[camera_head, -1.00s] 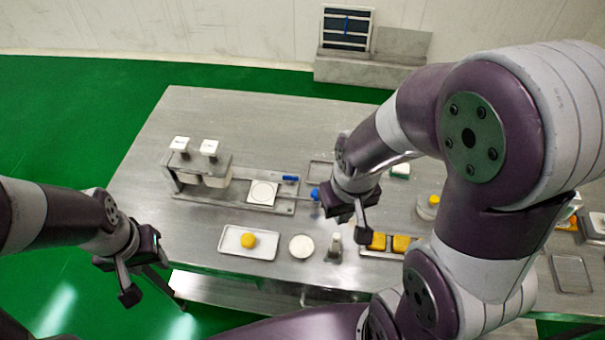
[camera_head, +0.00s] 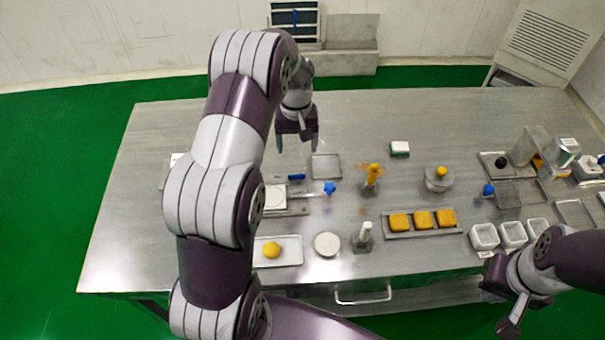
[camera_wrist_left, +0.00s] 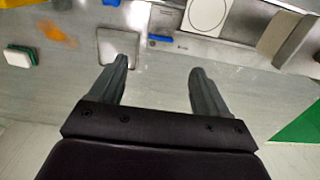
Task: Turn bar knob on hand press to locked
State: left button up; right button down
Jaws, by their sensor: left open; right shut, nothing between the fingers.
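The press on the left of the table is mostly hidden behind my left arm in the head view. Its base plate (camera_head: 297,207) and white round disc (camera_head: 275,197) show, with a small blue bar (camera_head: 296,177) at the back edge and a blue knob (camera_head: 329,187) to the right. The left wrist view also shows the blue bar (camera_wrist_left: 160,38) and the disc (camera_wrist_left: 206,12). My left gripper (camera_head: 297,142) is open and empty, behind the press and apart from the blue bar. My right gripper (camera_head: 504,298) is shut and empty at the table's front right.
An empty tray (camera_head: 326,166) lies near the blue bar. An orange-topped tool (camera_head: 372,175), white-green block (camera_head: 400,149) and tray of yellow blocks (camera_head: 388,232) stand further right. White containers (camera_head: 484,237) are beside my right gripper. The back of the table is clear.

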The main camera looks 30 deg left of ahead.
aim_at(297, 178)
pick_arm(q)
notch_tip(297, 178, down, 11)
jog(key=shift+a+r+p, duration=0.1)
jog(key=shift+a+p, duration=0.05)
jog(key=shift+p, duration=1.1)
jog(key=shift+s+f, duration=0.1)
jog(key=shift+f, duration=0.6)
jog(key=c, duration=1.1)
